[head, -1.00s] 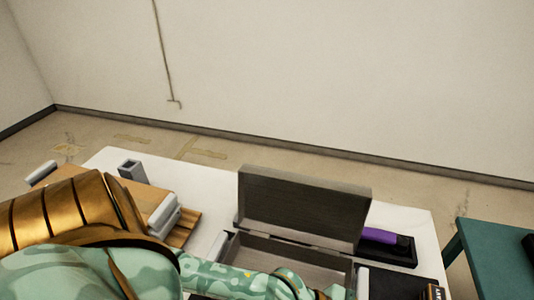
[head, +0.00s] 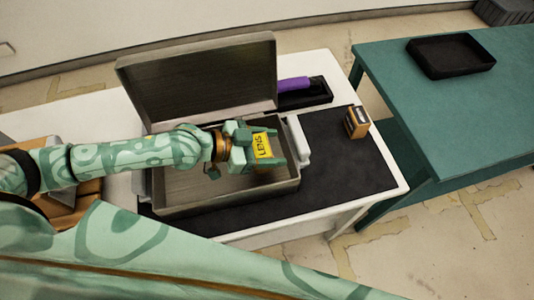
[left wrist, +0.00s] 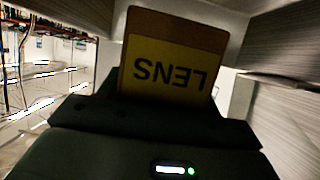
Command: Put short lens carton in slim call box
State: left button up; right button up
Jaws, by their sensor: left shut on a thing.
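The lens carton (head: 262,145), yellow and brown with LENS printed on it, is between the fingers of my left gripper (head: 268,149). It also shows in the left wrist view (left wrist: 172,62), its lettering upside down. My left gripper is shut on it, over the right part of a grey box (head: 225,203) whose lid (head: 200,80) stands open. I take this as the call box. The wrist view shows grey box walls close on both sides; how deep the carton is cannot be told. My right gripper is not in view.
The box stands on a dark mat (head: 345,165) on a white table. Another small orange-and-black carton (head: 357,122) stands on the mat to the right. A black tray (head: 306,94) with a purple item (head: 293,84) lies behind. A teal table (head: 400,85) holds a black tray (head: 450,56).

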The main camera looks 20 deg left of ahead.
aim_at(267, 146)
pick_arm(q)
jog(key=f+b, duration=0.1)
jog(key=w+a+f+b, duration=0.1)
jog(key=shift+w+a+f, duration=0.15)
jog(key=shift+w+f, duration=0.15)
jog(key=shift+f, duration=0.05)
notch_tip(267, 146, down, 3)
jog(key=shift+w+f+b, duration=0.1)
jog(key=shift+b, duration=0.8)
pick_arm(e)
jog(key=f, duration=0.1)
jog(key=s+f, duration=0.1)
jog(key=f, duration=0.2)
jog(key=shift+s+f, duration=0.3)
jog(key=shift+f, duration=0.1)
pick_arm(q)
jog(key=shift+r, duration=0.2)
jog(key=shift+f, duration=0.15)
jog(key=o, duration=0.6)
jog(key=shift+f, duration=0.1)
jog(key=o, duration=0.4)
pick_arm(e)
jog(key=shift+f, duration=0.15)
